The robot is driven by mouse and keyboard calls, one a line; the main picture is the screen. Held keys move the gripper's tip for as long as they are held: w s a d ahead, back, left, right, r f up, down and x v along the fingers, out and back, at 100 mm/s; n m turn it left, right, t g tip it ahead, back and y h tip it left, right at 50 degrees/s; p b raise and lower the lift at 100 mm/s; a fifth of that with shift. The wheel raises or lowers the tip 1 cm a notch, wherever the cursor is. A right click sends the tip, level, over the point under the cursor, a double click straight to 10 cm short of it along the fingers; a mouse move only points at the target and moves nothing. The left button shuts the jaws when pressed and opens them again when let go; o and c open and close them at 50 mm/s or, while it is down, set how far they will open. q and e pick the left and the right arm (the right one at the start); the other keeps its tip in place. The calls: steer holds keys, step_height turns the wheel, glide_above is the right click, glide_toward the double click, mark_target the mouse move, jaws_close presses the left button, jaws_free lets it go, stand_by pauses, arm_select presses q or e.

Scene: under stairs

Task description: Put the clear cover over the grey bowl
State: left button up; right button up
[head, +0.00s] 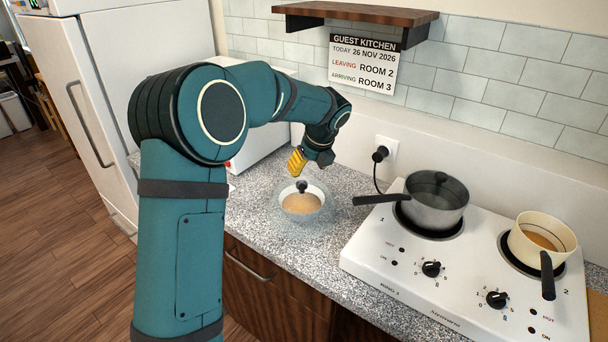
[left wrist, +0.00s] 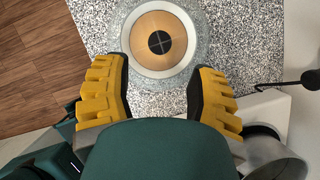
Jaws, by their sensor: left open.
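The grey bowl (head: 302,211) stands on the speckled counter, holding something tan. The clear cover (head: 325,199) shows as a faint see-through dome around it, with a dark knob above the bowl's middle. In the left wrist view the clear cover (left wrist: 204,42) makes a pale ring around the bowl (left wrist: 160,74), and its knob is near the bowl's centre. My left gripper (head: 297,161) is above the knob with its yellow fingers apart, and nothing is between them. In the left wrist view the open fingers (left wrist: 159,66) are either side of the bowl's near edge. My right gripper is out of view.
A white hob (head: 400,272) stands to the right, with a grey pot (head: 430,212) whose handle points towards the bowl, and a cream pan (head: 520,248). A white box (head: 262,155) stands behind my arm. A wooden shelf (head: 355,13) is above. Counter (head: 300,255) in front is clear.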

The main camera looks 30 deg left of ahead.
arm_select(q)
steer(key=v, duration=0.4)
steer(key=shift+s+f, duration=0.1)
stand_by(0.5)
